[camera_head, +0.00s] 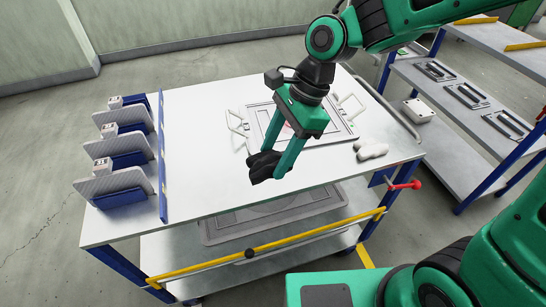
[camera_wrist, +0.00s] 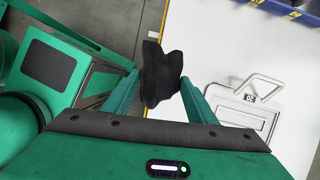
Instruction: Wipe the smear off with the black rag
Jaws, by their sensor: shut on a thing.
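My gripper (camera_head: 273,164) is shut on the black rag (camera_head: 263,168), which hangs bunched between the fingertips above the front part of the white table. In the wrist view the black rag (camera_wrist: 160,78) is pinched between both green fingers, over the table's edge. My gripper hides part of the plate, and I cannot tell the patch's full extent.
The plate has raised wire handles (camera_head: 237,128). A red lever (camera_head: 405,185) juts out at the right corner.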

